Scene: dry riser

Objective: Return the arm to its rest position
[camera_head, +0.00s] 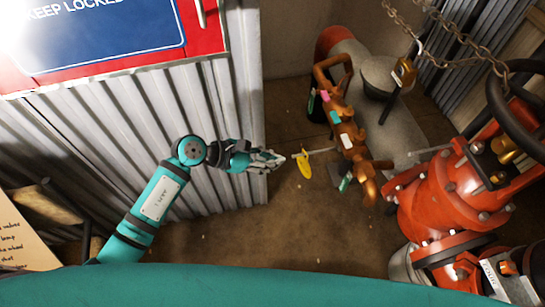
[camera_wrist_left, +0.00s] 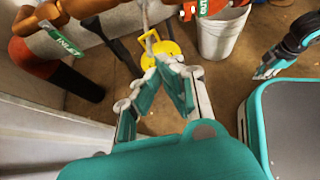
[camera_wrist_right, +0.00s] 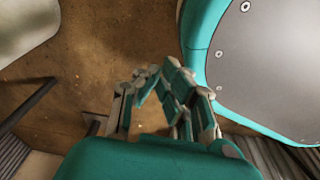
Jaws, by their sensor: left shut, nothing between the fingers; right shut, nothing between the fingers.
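My left arm reaches in from the left in the head view. Its teal and grey left gripper (camera_head: 278,161) is shut and empty, beside the corrugated panel's edge.
A corrugated metal panel (camera_head: 225,120) with a red and blue sign (camera_head: 110,35) stands beside my left arm. Orange-brown pipework (camera_head: 335,110) is ahead. A red valve body (camera_head: 440,195) with a black handwheel and chain is right. A white bucket (camera_wrist_left: 222,35) stands on the floor.

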